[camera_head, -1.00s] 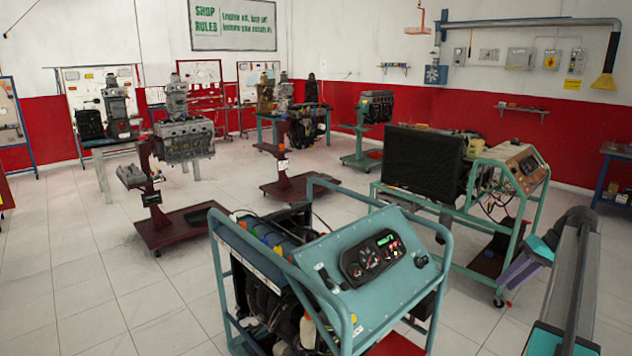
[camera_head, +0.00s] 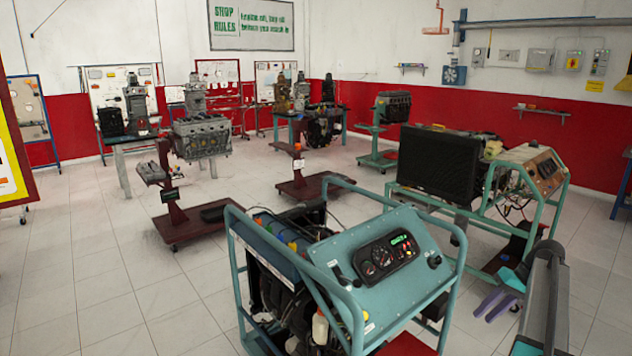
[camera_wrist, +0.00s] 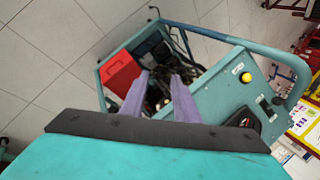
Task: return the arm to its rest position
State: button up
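My arm (camera_head: 545,300) shows at the right edge of the head view, folded close to my body. My gripper (camera_head: 487,313) hangs at its end with purple fingers pointing down and left, to the right of the near teal engine trainer (camera_head: 385,240). In the wrist view the two purple fingers of my gripper (camera_wrist: 160,75) stand apart with nothing between them. Behind them lies the trainer's teal frame (camera_wrist: 215,35), with a red box (camera_wrist: 122,72) and a panel with a yellow button (camera_wrist: 246,77). No contact shows between gripper and trainer.
A second teal-framed trainer with a black radiator (camera_head: 432,168) stands behind, near the arm. A dark red engine stand (camera_head: 185,225) is at left. A yellow, red-edged board (camera_head: 10,160) stands at the far left. Tiled floor (camera_head: 90,280) is clear at front left.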

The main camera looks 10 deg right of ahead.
jog(key=s+a+f+g+h, duration=0.1)
jog(key=s+a+f+g, duration=0.1)
jog(key=a+f, duration=1.25)
jog(key=s+a+f+g, duration=0.2)
jog(key=s+a+f, duration=0.1)
jog(key=a+f, duration=1.15)
jog(key=s+a+f+n+g+h, duration=0.1)
jog(key=s+a+f+g+h, duration=0.1)
jog(key=s+a+f, duration=0.4)
jog(key=s+a+f+n+g+h, duration=0.2)
jog(key=s+a+f, duration=0.5)
jog(key=s+a, duration=0.6)
jog(key=s, duration=0.6)
jog(key=shift+s+a, duration=0.35)
jog(key=shift+s, duration=0.05)
